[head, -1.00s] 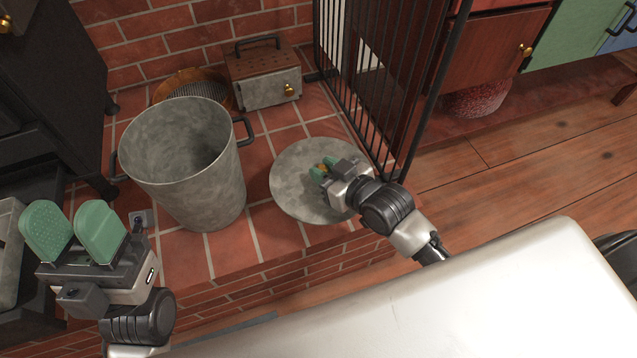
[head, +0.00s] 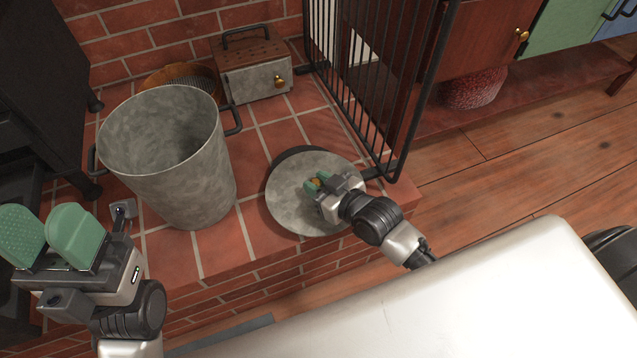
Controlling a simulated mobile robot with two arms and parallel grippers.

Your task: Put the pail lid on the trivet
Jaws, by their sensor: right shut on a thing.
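The pail lid (head: 290,200) is a round, mottled grey metal disc with a small brass-coloured knob. My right gripper (head: 318,183), with green finger pads, is shut on the knob at the lid's upper right part. The lid is over the brick hearth, right of the pail. A dark crescent shows along the lid's far edge; I cannot tell whether it is the trivet or shadow, or whether the lid touches anything below. No trivet shows clearly. My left gripper (head: 45,236) is open and empty at the lower left, its two green pads apart.
The open grey metal pail (head: 190,190) stands left of the lid. Behind are a round brass-coloured pan (head: 150,80) and a metal box (head: 255,82) with a wooden top. A black barred screen (head: 360,90) borders the hearth at right. The dark stove (head: 40,80) is at left.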

